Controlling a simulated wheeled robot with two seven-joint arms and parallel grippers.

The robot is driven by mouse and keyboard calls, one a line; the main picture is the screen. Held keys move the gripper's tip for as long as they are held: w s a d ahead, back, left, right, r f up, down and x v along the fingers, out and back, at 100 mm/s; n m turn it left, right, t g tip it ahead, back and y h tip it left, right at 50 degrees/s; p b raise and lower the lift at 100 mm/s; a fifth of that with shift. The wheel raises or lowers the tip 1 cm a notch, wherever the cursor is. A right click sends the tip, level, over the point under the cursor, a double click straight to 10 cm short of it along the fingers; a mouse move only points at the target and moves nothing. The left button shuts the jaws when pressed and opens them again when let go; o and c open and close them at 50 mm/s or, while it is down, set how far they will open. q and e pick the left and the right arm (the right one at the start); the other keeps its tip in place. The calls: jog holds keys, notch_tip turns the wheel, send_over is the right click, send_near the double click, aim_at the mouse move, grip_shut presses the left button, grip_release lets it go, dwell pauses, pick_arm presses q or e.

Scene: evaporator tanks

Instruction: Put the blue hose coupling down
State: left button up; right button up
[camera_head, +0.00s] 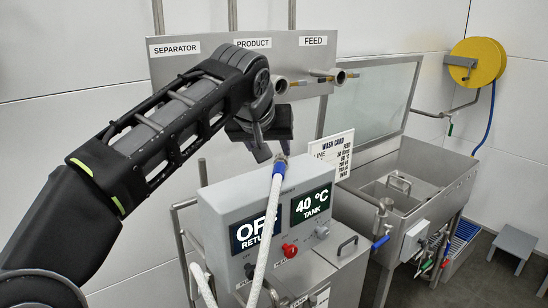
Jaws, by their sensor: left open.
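The blue hose coupling (279,168) is a blue collar with a metal tip at the upper end of a white hose (262,240). It shows at the top of the grey control box (225,195), with the hose hanging down the box's front. My left gripper (274,150) is open, fingers pointing down, just above the coupling's metal tip. I cannot tell whether a finger touches the tip, or exactly what the coupling rests on. My right gripper is out of view.
A steel panel (215,68) labelled SEPARATOR, PRODUCT and FEED stands behind, with pipe ports (280,85). A WASH CARD sign (333,153) and an open steel tank (425,165) are right of the box. A yellow hose reel (478,62) hangs on the wall; a grey stool (513,245) stands on the floor.

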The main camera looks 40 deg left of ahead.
pick_arm(q)
jog(key=shift+s+d+r, duration=0.15)
jog(key=shift+s+r, duration=0.15)
jog(key=shift+r, duration=0.05)
dwell(0.7)
